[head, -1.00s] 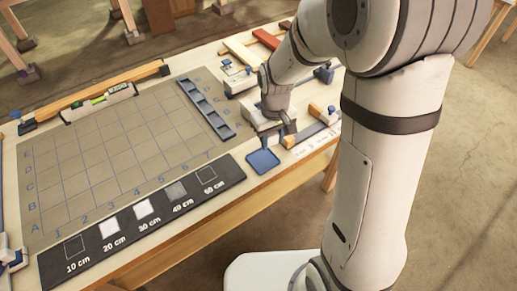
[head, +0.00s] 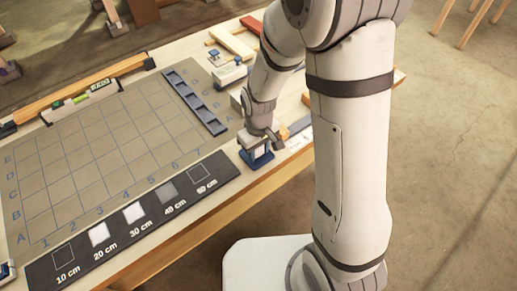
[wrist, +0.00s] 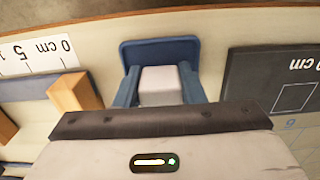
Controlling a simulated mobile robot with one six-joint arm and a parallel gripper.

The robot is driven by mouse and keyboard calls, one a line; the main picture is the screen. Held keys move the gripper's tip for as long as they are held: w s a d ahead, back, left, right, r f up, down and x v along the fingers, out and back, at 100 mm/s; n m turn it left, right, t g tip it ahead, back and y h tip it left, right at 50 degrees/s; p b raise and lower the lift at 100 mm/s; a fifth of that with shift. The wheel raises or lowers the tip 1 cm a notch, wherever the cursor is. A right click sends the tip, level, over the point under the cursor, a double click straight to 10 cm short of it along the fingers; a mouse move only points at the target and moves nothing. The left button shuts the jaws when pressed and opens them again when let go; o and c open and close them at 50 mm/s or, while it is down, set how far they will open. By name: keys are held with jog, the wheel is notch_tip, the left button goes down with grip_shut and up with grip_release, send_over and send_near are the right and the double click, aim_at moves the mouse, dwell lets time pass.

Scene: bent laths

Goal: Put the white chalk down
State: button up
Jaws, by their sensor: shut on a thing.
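My gripper (wrist: 160,90) is shut on the white chalk (wrist: 160,82), a pale block between its two blue fingers in the wrist view. The small blue tray (wrist: 160,48) lies behind the chalk there, with its far rim showing. In the head view my gripper (head: 257,151) points down over the blue tray (head: 262,164) at the bench's front edge. The fingers hide part of the tray. I cannot tell whether the chalk touches the tray floor.
A black strip (head: 134,230) with marked squares runs along the front, left of the tray. A gridded mat (head: 95,160) with a spirit level (head: 80,101) and a dark slotted rack (head: 195,103) lies behind. A wooden block (wrist: 74,92) and a ruler (wrist: 35,58) are close by.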

jog(key=shift+s, duration=0.1)
jog(key=shift+s+d+f+b, duration=0.1)
jog(key=shift+s+f+b, duration=0.2)
jog(key=shift+f+b, duration=0.35)
jog(key=o, duration=0.8)
jog(key=shift+s+f, duration=0.1)
jog(key=shift+c, duration=0.2)
jog(key=r, duration=0.4)
jog(key=r+p, duration=0.1)
jog(key=r, duration=0.3)
jog(key=w+r, duration=0.1)
jog(key=r, duration=0.3)
jog(key=shift+r, duration=0.3)
jog(key=s+d+r+m+t, duration=0.3)
jog(key=s+d+r+m, duration=0.4)
jog(key=s+d+r, duration=0.3)
jog(key=shift+s+d, duration=0.9)
jog(key=shift+d, duration=0.05)
jog(key=shift+r, duration=0.1)
